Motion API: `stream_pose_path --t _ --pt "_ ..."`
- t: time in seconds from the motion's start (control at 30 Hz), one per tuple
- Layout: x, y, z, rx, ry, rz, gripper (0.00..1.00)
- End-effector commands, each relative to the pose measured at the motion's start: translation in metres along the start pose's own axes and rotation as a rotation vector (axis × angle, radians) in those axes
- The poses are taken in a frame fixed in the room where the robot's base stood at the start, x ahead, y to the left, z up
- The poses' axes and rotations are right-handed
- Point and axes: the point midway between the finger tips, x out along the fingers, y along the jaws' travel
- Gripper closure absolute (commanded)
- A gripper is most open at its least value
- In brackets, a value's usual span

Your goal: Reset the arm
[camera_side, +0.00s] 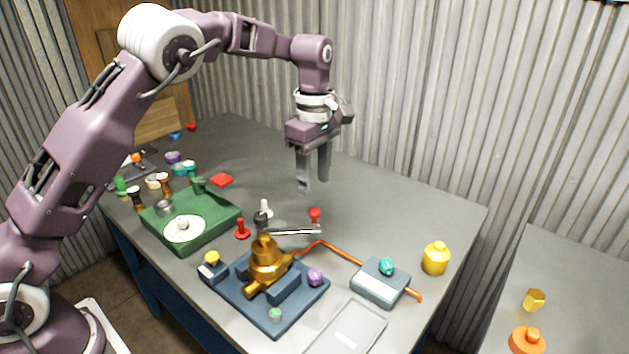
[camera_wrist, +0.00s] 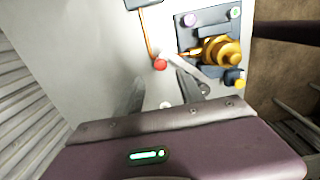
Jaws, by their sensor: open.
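My gripper (camera_side: 314,172) is open and empty. It hangs pointing down above the grey table (camera_side: 400,205), behind the brass valve. The wrist view shows its purple body along the bottom and a finger (camera_wrist: 190,87). The brass valve (camera_side: 267,262) sits on a dark blue base plate (camera_side: 278,312) and has a silver lever (camera_side: 292,231). The valve also shows in the wrist view (camera_wrist: 220,52). A red knob (camera_side: 315,215) stands near the lever, apart from my gripper.
A green box (camera_side: 222,216) with a white dial stands at the left, with several coloured knobs behind it. A copper pipe (camera_side: 343,254) runs from the valve past a grey-blue box (camera_side: 380,283). A yellow container (camera_side: 435,258) stands at the right. Corrugated walls (camera_side: 430,90) rise behind the table.

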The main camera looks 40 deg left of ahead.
Motion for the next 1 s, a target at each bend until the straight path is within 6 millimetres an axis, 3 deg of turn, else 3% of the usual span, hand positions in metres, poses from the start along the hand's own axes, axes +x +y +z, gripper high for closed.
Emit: stream_pose_path --t 0.07,0.17,0.27,0.3,0.43,0.5,0.6,0.7,0.8,1.0 --pt "-0.003 -0.002 -0.001 0.007 -0.003 0.004 0.55" --pt "-0.035 -0.020 -0.006 0.097 -0.030 0.044 0.55" --pt "-0.087 -0.070 -0.012 0.320 -0.059 0.130 0.55" --pt "-0.105 -0.096 -0.014 0.432 -0.059 0.171 0.55" --pt "-0.138 -0.188 -0.014 0.820 0.008 0.299 0.55" --pt "-0.139 -0.237 -0.014 1.028 0.084 0.352 0.55" --pt "-0.126 -0.291 -0.014 1.279 0.210 0.390 0.55" --pt "-0.108 -0.325 -0.016 1.448 0.314 0.396 0.55" --pt "-0.097 -0.339 -0.017 1.534 0.372 0.390 0.55" --pt "-0.094 -0.343 -0.018 1.556 0.383 0.386 0.55"
